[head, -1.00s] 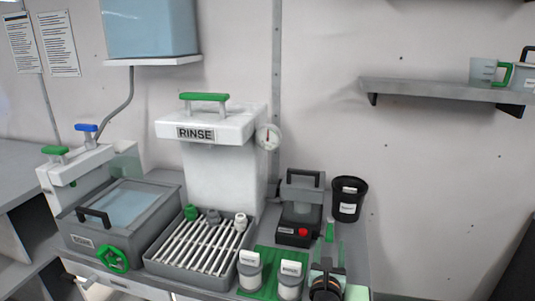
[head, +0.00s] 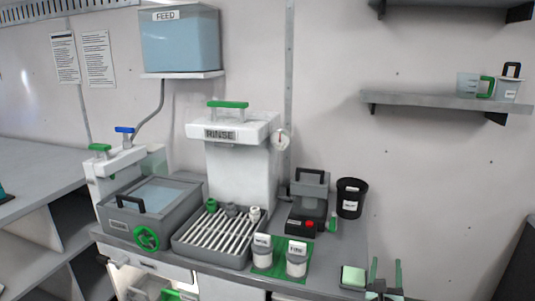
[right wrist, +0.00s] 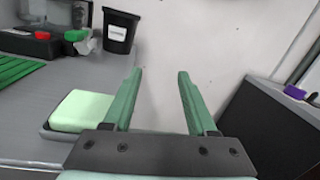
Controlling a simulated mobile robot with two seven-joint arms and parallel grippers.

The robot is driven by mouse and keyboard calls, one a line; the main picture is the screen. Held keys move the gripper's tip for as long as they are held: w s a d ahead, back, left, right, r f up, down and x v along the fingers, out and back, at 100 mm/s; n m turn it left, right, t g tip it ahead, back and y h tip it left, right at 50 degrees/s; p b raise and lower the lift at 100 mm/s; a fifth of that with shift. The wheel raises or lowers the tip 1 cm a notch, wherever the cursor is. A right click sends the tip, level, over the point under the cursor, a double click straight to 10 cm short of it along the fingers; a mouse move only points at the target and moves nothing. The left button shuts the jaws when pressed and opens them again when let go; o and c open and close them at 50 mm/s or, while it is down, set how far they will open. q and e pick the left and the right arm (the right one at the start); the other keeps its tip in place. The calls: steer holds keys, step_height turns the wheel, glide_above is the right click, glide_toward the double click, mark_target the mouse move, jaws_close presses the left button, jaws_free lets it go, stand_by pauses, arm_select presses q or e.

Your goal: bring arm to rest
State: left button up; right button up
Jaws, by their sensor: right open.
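My right gripper (head: 385,272) is at the lower right of the head view, by the right end of the grey counter. In the right wrist view its two green fingers (right wrist: 159,80) stand wide apart with nothing between them. A pale green block (right wrist: 85,110) on a grey tray lies to the left of the fingers, apart from them. It also shows in the head view (head: 353,277) beside the gripper. My left gripper is not in view.
The counter holds a RINSE tank (head: 238,165), a slotted rack (head: 213,238), a lidded grey basin (head: 150,208), two labelled jars on a green mat (head: 279,258), a black machine (head: 308,205) and a black cup (head: 351,197). An open drawer (head: 150,280) sits below. Wall shelf (head: 420,99) holds jugs.

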steer(key=s+d+h, duration=0.1)
steer(key=s+d, duration=0.1)
steer(key=d, duration=0.8)
steer(key=s+a+f+m+g+y, duration=0.3)
steer(key=s+a+f+m+g, duration=0.1)
steer(key=s+f+m, duration=0.55)
steer(key=s+a+f+m+g+y, duration=0.35)
steer(key=s+f+m, duration=0.25)
steer(key=s+f, duration=0.55)
steer(key=s+a+f+m+g+y, duration=0.1)
steer(key=s+a+m+y, duration=0.1)
steer(key=s+m, duration=0.35)
steer(key=s+a+f+m+g+y, duration=0.1)
steer(key=s+a+m+y, duration=0.15)
steer(key=s+m, duration=0.35)
steer(key=a+r+m+t+p, duration=0.1)
steer(key=a+r+m+p, duration=0.3)
steer(key=a, duration=0.7)
steer(key=shift+s+a+r+m, duration=0.3)
steer(key=shift+s+a, duration=0.1)
steer(key=shift+t, duration=0.25)
